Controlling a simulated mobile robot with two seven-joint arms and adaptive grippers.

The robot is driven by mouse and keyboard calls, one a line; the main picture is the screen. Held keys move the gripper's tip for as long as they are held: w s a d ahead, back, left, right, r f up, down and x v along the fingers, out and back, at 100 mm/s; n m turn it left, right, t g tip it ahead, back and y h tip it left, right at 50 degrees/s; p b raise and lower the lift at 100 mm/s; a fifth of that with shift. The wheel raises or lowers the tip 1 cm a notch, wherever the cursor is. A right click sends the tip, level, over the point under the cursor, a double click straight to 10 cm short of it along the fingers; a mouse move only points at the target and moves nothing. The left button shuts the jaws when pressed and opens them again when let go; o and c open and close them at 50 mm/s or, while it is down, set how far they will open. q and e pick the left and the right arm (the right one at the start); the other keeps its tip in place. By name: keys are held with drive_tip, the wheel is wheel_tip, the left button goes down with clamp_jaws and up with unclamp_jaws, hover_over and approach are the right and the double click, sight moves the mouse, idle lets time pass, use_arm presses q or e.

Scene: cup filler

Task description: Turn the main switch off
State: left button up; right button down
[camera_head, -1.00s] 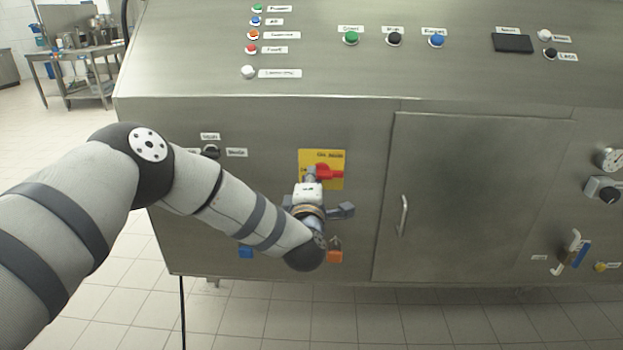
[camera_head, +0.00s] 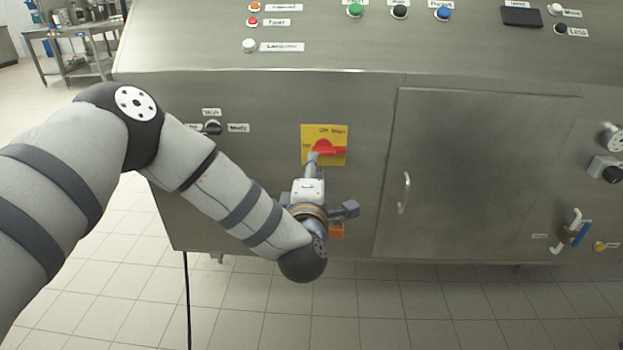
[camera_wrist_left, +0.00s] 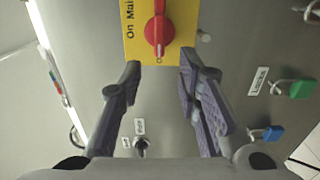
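The main switch is a red handle (camera_head: 328,149) on a yellow plate (camera_head: 308,134) on the machine's steel front. The handle lies roughly level in the head view. In the left wrist view, the red handle (camera_wrist_left: 158,32) shows on the yellow plate (camera_wrist_left: 131,45), just beyond the gap between my fingertips. My left gripper (camera_head: 313,161) is in front of the plate's lower edge in the head view and partly hides it. In the wrist view, my left gripper (camera_wrist_left: 160,68) has its fingers apart with nothing between them. Contact with the handle is not visible. My right gripper is not in view.
A selector switch (camera_head: 212,128) sits left of the plate. An orange padlock (camera_head: 336,231) hangs below, partly behind my wrist. Green (camera_wrist_left: 300,88) and blue (camera_wrist_left: 272,133) padlocks show in the wrist view. A door with a handle (camera_head: 405,192) is at right.

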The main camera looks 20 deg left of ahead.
use_arm(q)
drive_tip(key=v, duration=0.5)
drive_tip(key=shift+s, duration=0.15)
